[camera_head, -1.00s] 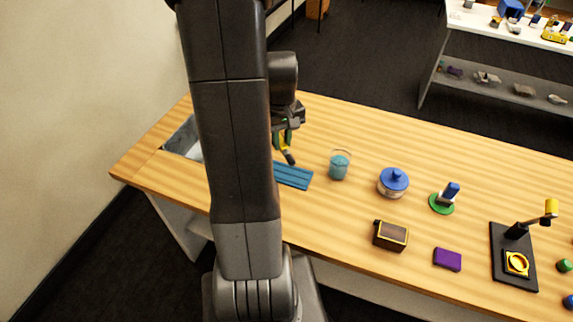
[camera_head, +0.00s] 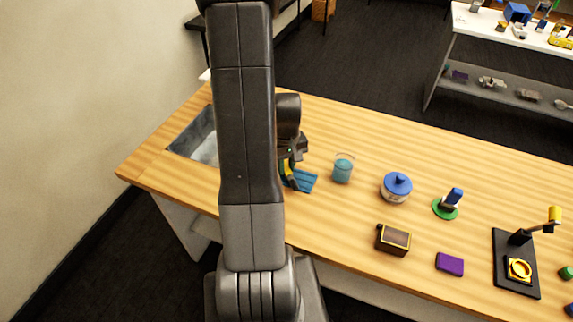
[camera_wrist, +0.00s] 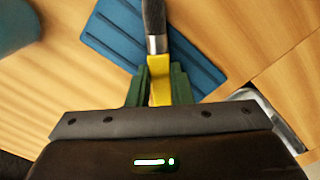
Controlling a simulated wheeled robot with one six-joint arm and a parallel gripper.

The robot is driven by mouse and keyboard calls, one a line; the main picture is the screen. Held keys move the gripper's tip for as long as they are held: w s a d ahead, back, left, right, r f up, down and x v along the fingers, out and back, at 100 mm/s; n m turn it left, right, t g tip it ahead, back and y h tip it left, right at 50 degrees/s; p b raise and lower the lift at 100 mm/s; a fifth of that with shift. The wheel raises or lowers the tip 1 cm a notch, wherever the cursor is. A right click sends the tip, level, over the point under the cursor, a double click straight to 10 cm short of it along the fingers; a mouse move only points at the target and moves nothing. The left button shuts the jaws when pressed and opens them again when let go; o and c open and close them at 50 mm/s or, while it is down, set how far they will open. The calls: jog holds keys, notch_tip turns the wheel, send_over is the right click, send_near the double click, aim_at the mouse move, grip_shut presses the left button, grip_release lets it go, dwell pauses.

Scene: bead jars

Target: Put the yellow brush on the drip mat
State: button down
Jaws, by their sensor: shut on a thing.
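The yellow brush (camera_wrist: 160,88) is in my gripper (camera_wrist: 159,88), its yellow handle between the two green fingers in the wrist view. Its metal collar and dark end reach out past the fingers, over the blue drip mat (camera_wrist: 112,33). In the head view my gripper (camera_head: 289,174) is low over the mat (camera_head: 307,181), and my arm hides part of the mat. The brush shows only as a small yellow and dark shape there. I cannot tell whether the brush touches the mat.
A jar of teal beads (camera_head: 343,169) stands just right of the mat. A blue-lidded jar (camera_head: 396,188), a small dark box (camera_head: 393,240), a purple block (camera_head: 450,264) and a black stand (camera_head: 515,262) are farther right. A grey sink (camera_head: 196,140) is at left.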

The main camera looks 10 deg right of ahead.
aim_at(286, 168)
jog(key=shift+f, duration=0.1)
jog(key=shift+f, duration=0.15)
jog(key=c, duration=1.3)
grip_release()
notch_tip(286, 168, up, 12)
jog(key=shift+r, duration=0.25)
jog(key=shift+o, duration=0.5)
